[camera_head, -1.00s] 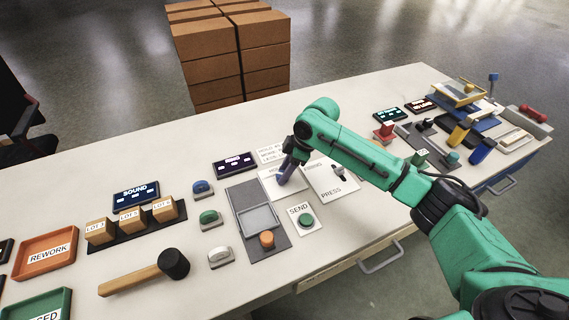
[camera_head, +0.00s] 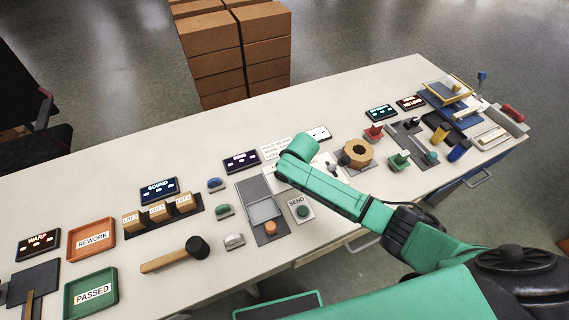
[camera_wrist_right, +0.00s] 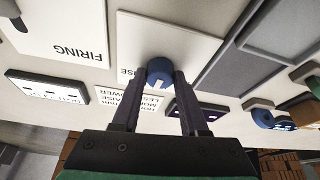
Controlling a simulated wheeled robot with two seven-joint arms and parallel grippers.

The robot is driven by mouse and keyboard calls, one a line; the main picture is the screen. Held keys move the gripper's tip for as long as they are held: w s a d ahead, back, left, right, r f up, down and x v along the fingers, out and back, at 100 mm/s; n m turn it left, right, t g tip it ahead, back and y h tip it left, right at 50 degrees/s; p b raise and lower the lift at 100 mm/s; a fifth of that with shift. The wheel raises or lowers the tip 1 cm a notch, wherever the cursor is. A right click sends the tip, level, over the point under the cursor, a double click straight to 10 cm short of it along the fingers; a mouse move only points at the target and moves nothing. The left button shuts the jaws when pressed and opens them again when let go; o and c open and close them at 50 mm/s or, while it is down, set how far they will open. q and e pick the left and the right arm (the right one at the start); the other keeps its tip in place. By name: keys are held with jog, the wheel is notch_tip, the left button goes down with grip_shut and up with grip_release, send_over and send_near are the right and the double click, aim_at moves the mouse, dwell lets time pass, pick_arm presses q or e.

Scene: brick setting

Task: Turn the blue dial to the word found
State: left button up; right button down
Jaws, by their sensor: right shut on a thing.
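The blue dial (camera_wrist_right: 159,72) shows in the right wrist view on a white plate (camera_wrist_right: 190,45), with a pale mark on its face toward the bottom of the picture. My right gripper (camera_wrist_right: 162,80) is shut on it, one dark finger at each side. Part of a printed word ending in "SE" shows left of the dial; the rest of the plate's lettering is hidden or unreadable, and I cannot make out "found". In the head view my right arm (camera_head: 330,190) covers the dial and fingers. My left gripper is not in view.
A white plate marked FIRING (camera_wrist_right: 70,35) lies beside the dial's plate. The SEND button (camera_head: 302,211), a grey tray (camera_head: 264,211) and small coloured switches stand nearby. A brown ring (camera_head: 357,152) lies right of my arm. A mallet (camera_head: 175,255) lies left.

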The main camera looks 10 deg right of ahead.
jog(key=shift+a+r+m+h+p, duration=0.15)
jog(key=shift+m+h+p, duration=0.3)
jog(key=shift+m, duration=0.55)
jog(key=m+h, duration=0.1)
jog(key=m, duration=0.1)
jog(key=shift+a+m+p, duration=0.1)
jog(key=shift+m+p, duration=0.3)
jog(key=m, duration=0.1)
jog(key=m+h, duration=0.1)
jog(key=shift+f+m, duration=0.2)
jog(key=shift+m, duration=0.1)
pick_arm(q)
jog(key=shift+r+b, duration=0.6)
pick_arm(e)
jog(key=shift+a+m+h, duration=0.1)
jog(key=shift+m+h, duration=0.55)
jog(key=shift+m, duration=1.05)
jog(key=shift+w+r+g, duration=0.1)
jog(key=shift+g, duration=0.2)
jog(key=shift+c, duration=2.2)
grip_release()
jog(key=shift+r, duration=0.1)
